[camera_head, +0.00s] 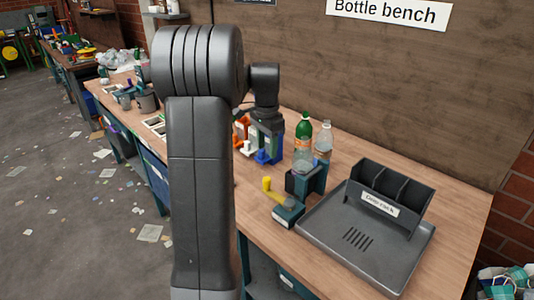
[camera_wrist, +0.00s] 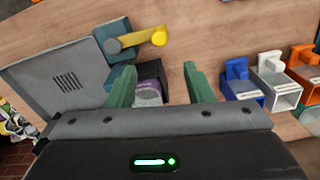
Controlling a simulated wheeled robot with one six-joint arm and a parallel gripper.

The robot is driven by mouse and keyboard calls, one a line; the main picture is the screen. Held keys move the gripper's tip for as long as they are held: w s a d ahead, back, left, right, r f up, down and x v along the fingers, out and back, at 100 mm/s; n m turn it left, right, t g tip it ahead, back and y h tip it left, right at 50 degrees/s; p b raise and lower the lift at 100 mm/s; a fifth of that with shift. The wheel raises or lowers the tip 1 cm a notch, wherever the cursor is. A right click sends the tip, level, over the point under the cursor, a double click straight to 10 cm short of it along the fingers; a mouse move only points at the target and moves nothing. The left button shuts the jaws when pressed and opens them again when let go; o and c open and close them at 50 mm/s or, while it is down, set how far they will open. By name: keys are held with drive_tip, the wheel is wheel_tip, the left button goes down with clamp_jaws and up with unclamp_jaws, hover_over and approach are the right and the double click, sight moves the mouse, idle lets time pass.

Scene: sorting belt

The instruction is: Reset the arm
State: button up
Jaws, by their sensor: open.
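My arm rises in front of the camera in the head view and bends over the bottle bench (camera_head: 340,270). In the wrist view my gripper (camera_wrist: 161,84) shows two green fingers spread apart, with nothing held between them. Below and between them are a dark holder (camera_wrist: 153,71) and a clear round thing (camera_wrist: 148,93), partly hidden by the left finger.
A green-capped bottle (camera_head: 303,140) and a clear bottle (camera_head: 323,142) stand on the bench. A grey tray (camera_head: 328,255) with a black rack (camera_head: 405,188) is at right. A yellow-handled device (camera_head: 289,215) lies beside it. Blue, white and orange holders (camera_wrist: 240,85) stand nearby.

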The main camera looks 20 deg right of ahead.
sight(267, 178)
idle(0.3)
wheel_tip(267, 178, down, 14)
drive_tip(key=shift+r+p, duration=0.1)
drive_tip(key=shift+p, duration=0.35)
drive_tip(key=shift+s, duration=0.1)
